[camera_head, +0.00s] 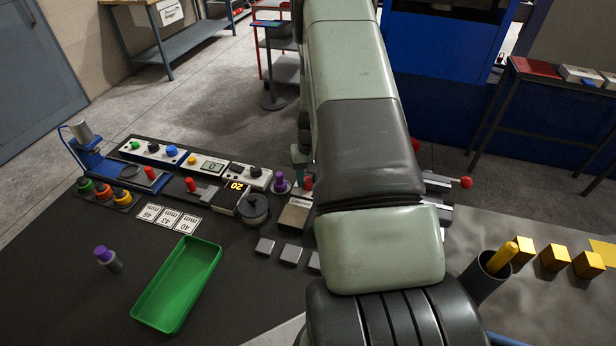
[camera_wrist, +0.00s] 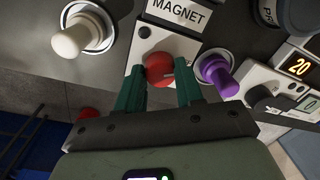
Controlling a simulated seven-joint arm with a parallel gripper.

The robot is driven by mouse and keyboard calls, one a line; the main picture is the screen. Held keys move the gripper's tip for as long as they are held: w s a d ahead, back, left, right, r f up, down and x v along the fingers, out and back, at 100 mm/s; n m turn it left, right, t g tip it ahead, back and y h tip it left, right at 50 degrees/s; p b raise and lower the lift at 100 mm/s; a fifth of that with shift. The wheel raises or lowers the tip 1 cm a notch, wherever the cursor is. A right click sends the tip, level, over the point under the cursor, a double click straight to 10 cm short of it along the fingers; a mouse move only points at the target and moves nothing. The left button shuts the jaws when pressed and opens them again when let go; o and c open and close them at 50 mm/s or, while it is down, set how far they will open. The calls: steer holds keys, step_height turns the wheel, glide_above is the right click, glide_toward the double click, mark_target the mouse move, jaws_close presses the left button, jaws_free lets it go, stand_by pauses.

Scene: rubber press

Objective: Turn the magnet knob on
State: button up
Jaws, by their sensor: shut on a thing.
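The magnet knob is a round red knob (camera_wrist: 158,64) on a light panel marked MAGNET (camera_wrist: 180,12), at the upper middle of the wrist view. My gripper (camera_wrist: 161,76) has its two dark green fingers on either side of the knob and is shut on it. A short light mark shows on the knob's right part. In the head view the red knob (camera_head: 307,184) stands at the back of the small labelled box (camera_head: 295,212). One green finger (camera_head: 299,156) shows just behind it; my arm hides the rest of the gripper.
A purple knob (camera_wrist: 217,74) sits close to the right finger, and a cream-white knob (camera_wrist: 70,42) lies to the left. A display reading 20 (camera_wrist: 298,66) is farther right.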

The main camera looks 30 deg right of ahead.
steer(key=m, duration=0.8)
steer(key=shift+s+a+m, duration=0.1)
steer(key=shift+m, duration=0.2)
steer(key=m, duration=0.4)
steer(key=shift+a+m+h, duration=0.1)
steer(key=shift+m+h, duration=0.2)
steer(key=shift+m, duration=1.6)
steer(key=o, duration=1)
steer(key=shift+o, duration=0.2)
